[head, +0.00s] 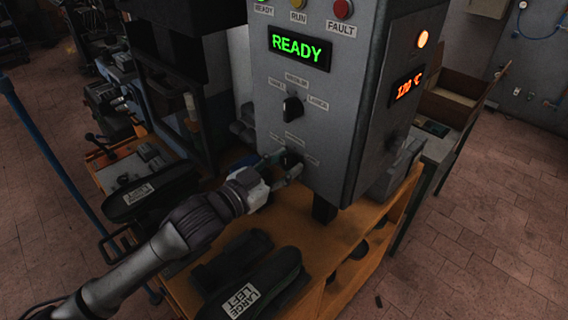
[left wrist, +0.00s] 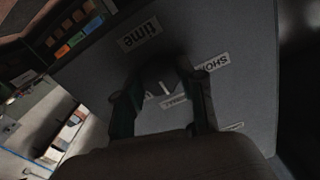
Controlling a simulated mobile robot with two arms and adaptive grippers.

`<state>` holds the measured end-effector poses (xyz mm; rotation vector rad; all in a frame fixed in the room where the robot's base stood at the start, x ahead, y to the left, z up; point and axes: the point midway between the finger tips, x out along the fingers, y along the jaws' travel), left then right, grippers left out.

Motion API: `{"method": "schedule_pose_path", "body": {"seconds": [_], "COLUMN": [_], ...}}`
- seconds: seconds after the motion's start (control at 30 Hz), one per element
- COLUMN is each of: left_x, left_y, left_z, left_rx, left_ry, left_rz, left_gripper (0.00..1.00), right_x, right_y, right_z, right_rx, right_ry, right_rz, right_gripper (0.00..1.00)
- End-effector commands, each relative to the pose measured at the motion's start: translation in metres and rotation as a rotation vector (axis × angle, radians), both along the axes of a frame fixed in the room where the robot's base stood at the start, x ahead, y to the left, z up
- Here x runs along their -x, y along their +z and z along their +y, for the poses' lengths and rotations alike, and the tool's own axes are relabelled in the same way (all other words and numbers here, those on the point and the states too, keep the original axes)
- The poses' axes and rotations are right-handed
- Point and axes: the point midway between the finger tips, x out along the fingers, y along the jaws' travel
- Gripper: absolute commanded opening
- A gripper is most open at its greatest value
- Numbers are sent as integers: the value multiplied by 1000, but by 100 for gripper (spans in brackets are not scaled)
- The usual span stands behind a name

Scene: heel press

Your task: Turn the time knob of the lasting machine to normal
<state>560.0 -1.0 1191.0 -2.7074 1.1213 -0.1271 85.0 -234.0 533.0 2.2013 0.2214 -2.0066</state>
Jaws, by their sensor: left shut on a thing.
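The lasting machine (head: 325,150) is a grey box with a green READY display. Its time knob (head: 288,160) is the lower black knob on the front, mostly hidden by my left gripper (head: 283,165). My left gripper is shut on this knob, one finger on each side. In the left wrist view the dark time knob (left wrist: 152,84) sits between the fingers, below a "time" label (left wrist: 139,34). A white mark on the knob points toward a partly hidden label (left wrist: 174,102), which seems to read normal. The "SHORT" label (left wrist: 212,62) is to its right. My right gripper is not in view.
Another black knob (head: 293,106) sits above the time knob. A last marked "LARGE LEFT" (head: 262,284) and other dark lasts lie on the orange bench (head: 345,262) below. A side display (head: 407,87) glows orange. A blue pole (head: 55,165) stands at left.

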Motion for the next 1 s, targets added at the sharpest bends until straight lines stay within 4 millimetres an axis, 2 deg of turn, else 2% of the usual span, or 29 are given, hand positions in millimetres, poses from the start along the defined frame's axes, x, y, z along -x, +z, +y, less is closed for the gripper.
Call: {"method": "schedule_pose_path", "body": {"seconds": [0.2,0.23,0.37,0.77,1.0], "left_x": [0,0,0,4,35], "left_y": [0,0,0,-1,-2], "left_z": [0,0,0,5,36], "left_rx": [0,0,1,0,-2], "left_ry": [0,0,0,0,2], "left_rz": [0,0,1,1,3], "left_gripper": [5,43,65,65,65], "right_x": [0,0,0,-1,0], "right_y": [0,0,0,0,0], "right_z": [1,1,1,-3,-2], "right_rx": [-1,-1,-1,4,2], "right_ry": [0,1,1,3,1], "right_rz": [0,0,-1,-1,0], "right_gripper": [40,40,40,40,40]}}
